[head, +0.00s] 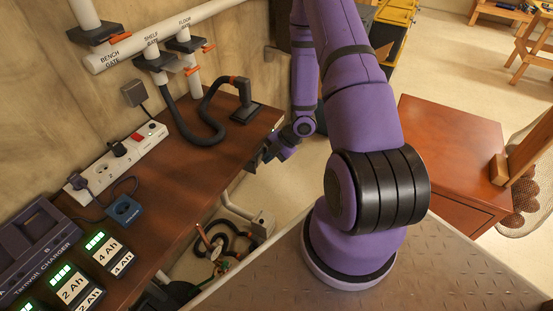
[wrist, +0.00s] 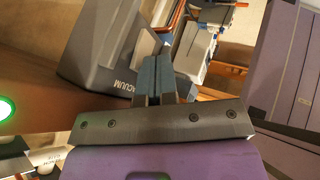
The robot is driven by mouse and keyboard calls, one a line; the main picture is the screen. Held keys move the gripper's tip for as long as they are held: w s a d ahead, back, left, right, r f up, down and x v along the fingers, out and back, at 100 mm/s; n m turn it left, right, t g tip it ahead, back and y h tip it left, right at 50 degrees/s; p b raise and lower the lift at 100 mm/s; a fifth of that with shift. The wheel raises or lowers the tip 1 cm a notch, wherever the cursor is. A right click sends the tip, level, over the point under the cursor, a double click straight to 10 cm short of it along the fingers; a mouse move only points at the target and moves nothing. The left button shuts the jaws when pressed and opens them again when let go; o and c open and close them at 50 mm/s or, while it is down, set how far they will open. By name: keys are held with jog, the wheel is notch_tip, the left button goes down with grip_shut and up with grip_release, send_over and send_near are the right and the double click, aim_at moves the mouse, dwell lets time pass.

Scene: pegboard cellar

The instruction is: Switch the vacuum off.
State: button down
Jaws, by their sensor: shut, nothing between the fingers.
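A grey box (wrist: 105,50) with the lettering VACUUM stands at the upper left in the wrist view, partly cut off by the frame. A green glowing ring (wrist: 5,108) shows at the left edge of that view; I cannot tell what it belongs to. My gripper (wrist: 156,62) has its two blue-grey fingers together, with nothing between them, and they overlap the right side of the box in the picture. I cannot tell whether they touch it. In the head view my gripper (head: 254,165) is at the bench's right edge, small and dark.
The brown bench (head: 190,180) carries a black hose (head: 195,128), a white power strip (head: 115,160) with a red switch, and a charger (head: 35,250) with lit batteries. Cables (head: 222,242) lie on the floor below. A red-brown cabinet (head: 450,150) stands at the right.

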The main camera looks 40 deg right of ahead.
jog(key=shift+w, duration=0.2)
jog(key=shift+w+a+r, duration=0.15)
jog(key=shift+w, duration=0.2)
jog(key=shift+w+r, duration=0.1)
jog(key=shift+r, duration=0.1)
jog(key=shift+w+r, duration=0.1)
jog(key=shift+r, duration=0.65)
jog(key=shift+a, duration=0.1)
